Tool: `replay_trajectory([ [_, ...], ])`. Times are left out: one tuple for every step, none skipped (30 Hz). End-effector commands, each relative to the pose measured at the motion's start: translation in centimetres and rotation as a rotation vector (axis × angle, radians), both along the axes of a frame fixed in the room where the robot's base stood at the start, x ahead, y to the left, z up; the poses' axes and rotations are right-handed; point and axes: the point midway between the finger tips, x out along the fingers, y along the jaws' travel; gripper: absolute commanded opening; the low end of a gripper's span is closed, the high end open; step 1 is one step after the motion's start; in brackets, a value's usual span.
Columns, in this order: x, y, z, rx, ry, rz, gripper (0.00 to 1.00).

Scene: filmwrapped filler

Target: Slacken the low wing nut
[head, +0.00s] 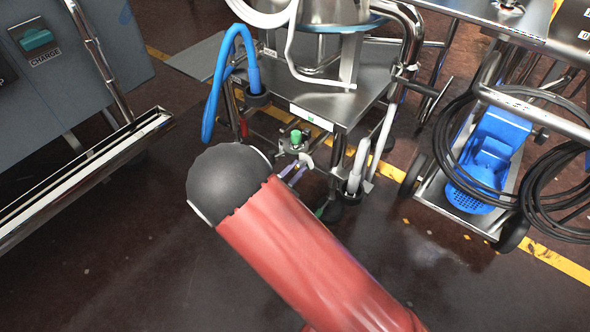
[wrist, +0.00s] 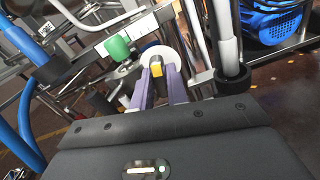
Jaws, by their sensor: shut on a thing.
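In the wrist view, my gripper (wrist: 157,76) has its two purple fingers closed on a small yellow and dark piece, which I take for the low wing nut (wrist: 156,67). The piece sits in front of a round white disc (wrist: 155,54). A green knob (wrist: 117,48) is just to the left, apart from the fingers. In the head view, my gripper (head: 293,172) reaches in under the front edge of the steel cart, below the green knob (head: 296,136). My red arm hides part of that area, and the nut is too small to make out there.
The steel cart (head: 330,104) has a blue hose (head: 214,95) on its left and a pale upright tube (head: 357,165) on its right. A trolley with a blue plastic part (head: 490,150) and black coiled hoses stands at right. A grey cabinet (head: 70,75) is at left. Front floor is clear.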

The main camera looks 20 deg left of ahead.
Motion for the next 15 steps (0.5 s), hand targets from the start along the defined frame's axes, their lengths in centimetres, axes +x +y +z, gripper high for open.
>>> replay_trajectory([
  [-0.04, 0.01, -0.10, -0.001, 0.003, 0.000, 0.00],
  [-0.03, 0.01, -0.11, -0.001, 0.003, 0.000, 0.00],
  [-0.03, 0.01, -0.11, 0.000, 0.002, 0.000, 0.00],
  [-0.03, 0.01, -0.11, 0.000, 0.002, 0.000, 0.00],
  [-0.03, 0.01, -0.11, 0.000, 0.002, 0.000, 0.00],
  [-0.04, 0.01, -0.11, 0.000, 0.002, 0.000, 0.00],
  [-0.04, 0.01, -0.11, 0.000, 0.002, 0.000, 0.00],
  [-0.04, 0.01, -0.11, 0.000, 0.002, 0.000, 0.00],
  [-0.04, 0.01, -0.11, 0.000, 0.002, 0.000, 0.19],
  [-0.03, 0.01, -0.11, 0.000, 0.002, 0.000, 0.23],
  [-0.03, 0.00, -0.10, 0.000, 0.002, 0.000, 0.27],
  [-0.03, 0.00, -0.09, 0.000, 0.002, 0.000, 0.32],
  [-0.02, 0.01, -0.08, 0.001, 0.002, 0.000, 0.36],
  [-0.02, 0.01, -0.08, 0.000, 0.001, 0.000, 0.37],
  [-0.02, 0.00, -0.06, 0.000, 0.001, 0.000, 0.37],
])
